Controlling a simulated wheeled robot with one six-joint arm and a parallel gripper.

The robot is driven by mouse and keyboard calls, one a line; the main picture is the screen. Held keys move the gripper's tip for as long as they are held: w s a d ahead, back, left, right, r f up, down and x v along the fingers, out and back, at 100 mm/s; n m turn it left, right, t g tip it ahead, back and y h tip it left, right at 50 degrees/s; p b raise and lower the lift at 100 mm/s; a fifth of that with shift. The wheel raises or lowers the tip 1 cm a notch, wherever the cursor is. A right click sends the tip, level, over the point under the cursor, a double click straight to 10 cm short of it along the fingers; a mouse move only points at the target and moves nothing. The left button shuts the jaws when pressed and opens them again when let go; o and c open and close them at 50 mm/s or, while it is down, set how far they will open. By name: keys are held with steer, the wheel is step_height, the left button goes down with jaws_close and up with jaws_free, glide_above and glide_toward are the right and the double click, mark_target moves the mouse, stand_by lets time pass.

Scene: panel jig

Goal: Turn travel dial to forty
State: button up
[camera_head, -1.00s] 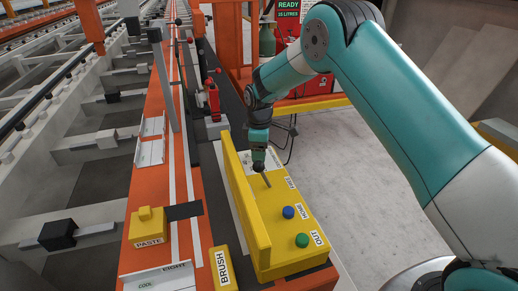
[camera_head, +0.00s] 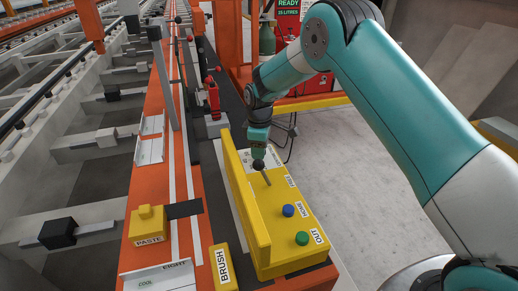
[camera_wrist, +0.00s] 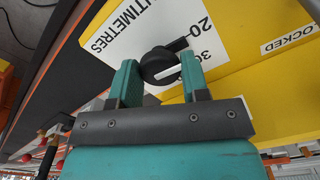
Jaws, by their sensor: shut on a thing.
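The travel dial (camera_wrist: 158,65) is a round black knob on a white scale plate (camera_wrist: 140,32) in the wrist view. A black bar on it points to the upper right, near the printed 20 and 30; I cannot read the exact setting. Other numbers are hidden. My gripper (camera_wrist: 160,80) has one teal finger on each side of the knob and is shut on it.
A thin metal lever (camera_head: 266,179) stands close to my gripper. A blue button (camera_head: 288,211) and a green button (camera_head: 302,239) are nearer on the box. A tall yellow wall (camera_head: 246,205) runs along its left side. Open floor (camera_head: 360,190) lies to the right.

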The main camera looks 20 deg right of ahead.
steer(key=m, duration=0.8)
steer(key=shift+m+b, duration=0.3)
steer(key=shift+m, duration=0.1)
steer(key=m, duration=0.4)
steer(key=shift+m, duration=2.1)
steer(key=o, duration=0.9)
step_height(320, 180, up, 18)
steer(key=shift+f+b, duration=0.25)
steer(key=shift+b, duration=0.7)
